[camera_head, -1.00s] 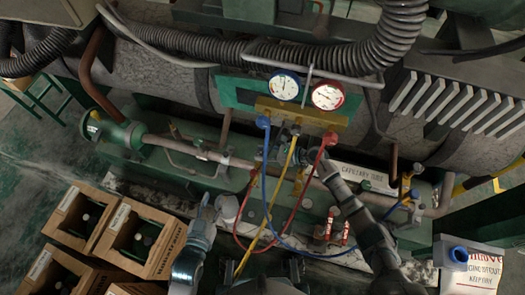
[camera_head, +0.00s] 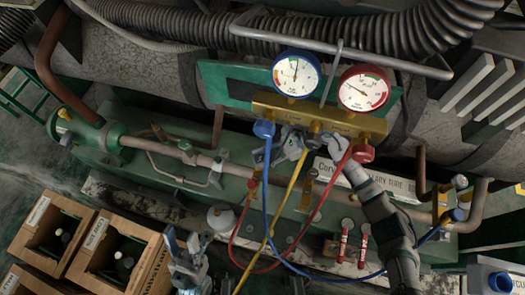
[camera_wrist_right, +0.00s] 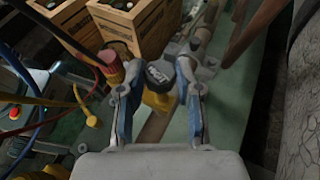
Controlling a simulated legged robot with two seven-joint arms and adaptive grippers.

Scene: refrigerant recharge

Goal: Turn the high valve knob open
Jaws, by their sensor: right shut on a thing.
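The brass manifold (camera_head: 315,115) carries a blue-rimmed gauge (camera_head: 296,74) and a red-rimmed gauge (camera_head: 363,90). A blue fitting (camera_head: 264,129) and a red fitting (camera_head: 363,153) sit at its ends. My right gripper (camera_head: 284,148) reaches under the manifold from the right. In the right wrist view, my right gripper (camera_wrist_right: 157,92) is shut on a dark-capped knob (camera_wrist_right: 158,73) with white lettering and a yellow base. Whether this is the high valve knob is not clear. My left gripper (camera_head: 184,243) is below left, apart from the manifold, its fingers seemingly spread and empty.
Blue (camera_head: 266,195), yellow (camera_head: 287,190) and red (camera_head: 326,190) hoses hang below the manifold, close to my right arm. Wooden crates (camera_head: 150,265) with bottles stand at lower left. A green pipe assembly (camera_head: 110,137) runs behind. A white container (camera_head: 490,272) stands at lower right.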

